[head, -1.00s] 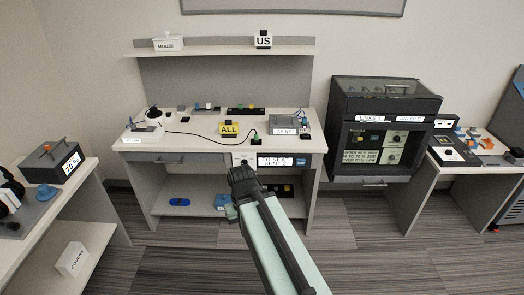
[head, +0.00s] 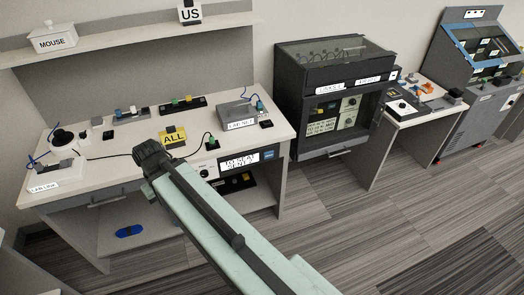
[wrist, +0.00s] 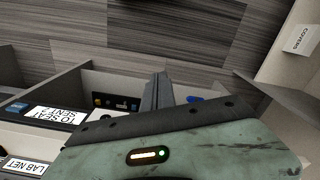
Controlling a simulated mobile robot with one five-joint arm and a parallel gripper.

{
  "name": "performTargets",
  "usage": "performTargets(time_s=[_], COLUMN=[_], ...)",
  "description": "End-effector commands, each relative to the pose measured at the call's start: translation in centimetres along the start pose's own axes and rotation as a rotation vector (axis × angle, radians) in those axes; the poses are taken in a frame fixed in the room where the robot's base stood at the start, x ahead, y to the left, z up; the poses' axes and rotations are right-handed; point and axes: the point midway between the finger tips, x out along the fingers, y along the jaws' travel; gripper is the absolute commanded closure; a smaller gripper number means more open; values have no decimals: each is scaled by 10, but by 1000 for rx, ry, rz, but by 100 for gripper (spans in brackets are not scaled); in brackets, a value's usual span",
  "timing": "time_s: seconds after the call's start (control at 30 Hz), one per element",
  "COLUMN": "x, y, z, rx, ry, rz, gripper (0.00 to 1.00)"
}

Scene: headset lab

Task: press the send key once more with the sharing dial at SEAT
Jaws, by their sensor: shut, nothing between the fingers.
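A panel is set in the front of the desk, and its white display (head: 240,161) reads "TO SEAT" with a second line that looks like "SENT 2". A pale plate with a small dark dial (head: 205,173) is left of the display; its pointer is too small to read. A blue key (head: 268,155) is at the panel's right end. The display also shows in the wrist view (wrist: 57,117), upper left of my wrist. My gripper (head: 148,157) is shut and empty, in front of the desk edge, left of the dial and apart from the panel.
The desktop holds a yellow "ALL" sign (head: 173,137), a grey LAB NET box (head: 238,115) and a cable. A dark cabinet (head: 335,95) stands right of the desk. A blue object (head: 130,231) lies on the lower shelf. Open floor (head: 400,220) lies in front.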

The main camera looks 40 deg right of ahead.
Motion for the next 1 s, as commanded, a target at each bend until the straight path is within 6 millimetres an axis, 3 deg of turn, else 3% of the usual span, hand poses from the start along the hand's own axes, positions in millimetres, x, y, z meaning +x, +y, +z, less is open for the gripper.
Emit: performTargets(time_s=[0.27,0.37,0.57,0.7,0.87,1.0], x=[0,13,83,123,147,154], y=[0,11,107,199,305,385], z=[0,-2,-13,-12,8,40], rx=[0,2,-1,-15,-23,-25], ry=[0,5,114,321,609,833], rz=[-1,-28,-239,-381,-423,-373], gripper=[100,100,100,100,100,100])
